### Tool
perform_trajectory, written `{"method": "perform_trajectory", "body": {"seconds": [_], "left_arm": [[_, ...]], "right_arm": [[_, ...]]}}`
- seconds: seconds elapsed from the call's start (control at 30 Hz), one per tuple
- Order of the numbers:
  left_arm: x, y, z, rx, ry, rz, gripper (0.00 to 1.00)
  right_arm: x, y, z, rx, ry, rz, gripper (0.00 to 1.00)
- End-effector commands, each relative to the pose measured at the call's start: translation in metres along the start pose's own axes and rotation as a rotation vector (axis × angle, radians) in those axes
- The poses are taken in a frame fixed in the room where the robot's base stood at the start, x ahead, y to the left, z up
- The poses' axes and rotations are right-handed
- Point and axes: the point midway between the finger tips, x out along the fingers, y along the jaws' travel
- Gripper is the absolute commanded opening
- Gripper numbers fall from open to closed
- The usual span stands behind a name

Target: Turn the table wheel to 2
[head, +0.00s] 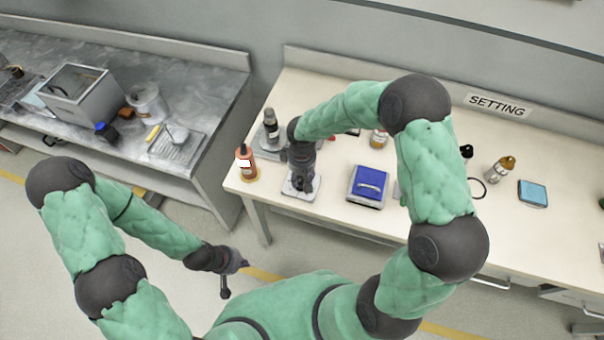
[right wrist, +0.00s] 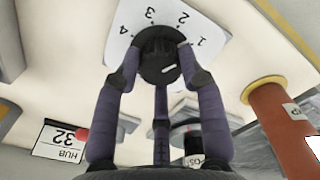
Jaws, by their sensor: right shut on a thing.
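The table wheel is a black round knob (right wrist: 158,55) with a short white mark on its lower right part. It sits on a white plate (right wrist: 122,48) with the numerals 1, 2, 3 and 4 around it. Which numeral the mark points at is hard to tell. In the right wrist view my right gripper (right wrist: 158,66) is shut on the knob, with fingers on both sides. In the head view the right gripper (head: 302,184) hides the knob, and only the plate's edge (head: 290,190) shows. My left gripper (head: 236,278) is open and empty, off the table's front side.
A blue box (head: 368,184) is to the right. A SETTING sign (head: 498,106) is at the back. A grey bench (head: 190,90) stands left, across a gap.

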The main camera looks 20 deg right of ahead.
Motion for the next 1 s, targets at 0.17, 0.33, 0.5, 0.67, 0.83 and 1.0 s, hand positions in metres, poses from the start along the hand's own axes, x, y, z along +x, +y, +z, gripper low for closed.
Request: {"method": "perform_trajectory", "body": {"seconds": [0.17,0.33,0.5,0.67,0.83,1.0], "left_arm": [[-0.009,0.003,0.0,0.0,0.0,0.0,0.0],[-0.015,0.005,0.001,0.0,0.0,0.0,0.0],[-0.019,0.007,0.001,0.0,0.0,0.0,0.0],[-0.022,0.008,0.001,0.0,0.0,0.0,0.0],[-0.023,0.008,0.001,0.0,0.0,0.0,0.0],[-0.023,0.008,0.001,0.0,0.0,0.0,0.0]], "right_arm": [[-0.002,0.0,-0.001,-0.159,0.003,0.0,0.08],[-0.002,0.0,-0.001,-0.289,0.003,0.0,0.08],[-0.001,0.0,-0.001,-0.389,0.003,0.001,0.08],[-0.001,0.0,-0.001,-0.45,0.004,0.001,0.08],[-0.001,0.0,-0.001,-0.485,0.004,0.001,0.08],[-0.001,0.0,-0.001,-0.495,0.004,0.001,0.08]]}}
